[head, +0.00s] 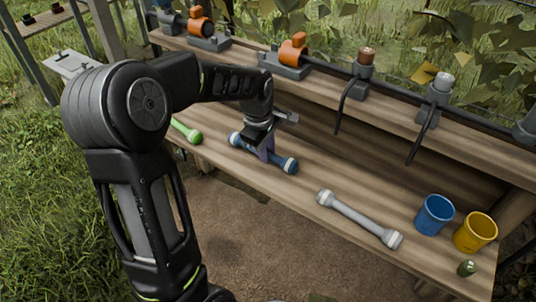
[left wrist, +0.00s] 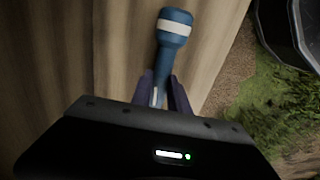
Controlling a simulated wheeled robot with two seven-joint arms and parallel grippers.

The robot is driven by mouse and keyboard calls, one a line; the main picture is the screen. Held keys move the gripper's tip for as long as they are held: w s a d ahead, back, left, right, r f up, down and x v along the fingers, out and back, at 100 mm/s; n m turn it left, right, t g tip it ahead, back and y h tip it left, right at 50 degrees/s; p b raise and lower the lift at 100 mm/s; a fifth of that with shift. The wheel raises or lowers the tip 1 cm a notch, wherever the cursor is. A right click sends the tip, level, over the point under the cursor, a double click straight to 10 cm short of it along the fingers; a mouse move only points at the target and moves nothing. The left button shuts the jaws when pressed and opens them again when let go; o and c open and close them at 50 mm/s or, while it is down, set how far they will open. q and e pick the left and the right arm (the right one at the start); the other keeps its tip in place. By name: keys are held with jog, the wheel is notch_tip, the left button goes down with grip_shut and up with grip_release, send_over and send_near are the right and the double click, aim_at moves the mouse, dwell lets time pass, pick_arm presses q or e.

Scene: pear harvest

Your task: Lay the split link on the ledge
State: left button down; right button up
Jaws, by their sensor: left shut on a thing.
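Three dumbbell-shaped links lie along the wooden bench: a blue one (head: 285,164), a grey one (head: 358,218) and a green one (head: 187,131), partly hidden behind my arm. My left gripper (head: 265,152) reaches down from above and is shut on the middle of the blue link. In the left wrist view, the two purple fingers (left wrist: 163,90) are on either side of the blue link's shaft (left wrist: 172,35), where a pale streak shows; I cannot tell if this is a split. The raised wooden ledge (head: 335,110) runs along the back. My right gripper is out of view.
A blue cup (head: 434,214), a yellow cup (head: 475,232) and a small green fruit (head: 467,268) are at the bench's right end.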

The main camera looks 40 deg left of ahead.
pick_arm(q)
jog(key=shift+w+f, duration=0.3)
jog(key=shift+w, duration=0.1)
jog(key=shift+r, duration=0.15)
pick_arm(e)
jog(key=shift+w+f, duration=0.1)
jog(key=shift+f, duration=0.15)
pick_arm(q)
jog(key=c, duration=1.3)
grip_release()
jog(key=shift+f, duration=0.2)
jog(key=shift+o, duration=0.2)
notch_tip(320, 180, up, 12)
jog(key=s+p, duration=0.2)
jog(key=p, duration=0.3)
jog(key=shift+s, duration=0.2)
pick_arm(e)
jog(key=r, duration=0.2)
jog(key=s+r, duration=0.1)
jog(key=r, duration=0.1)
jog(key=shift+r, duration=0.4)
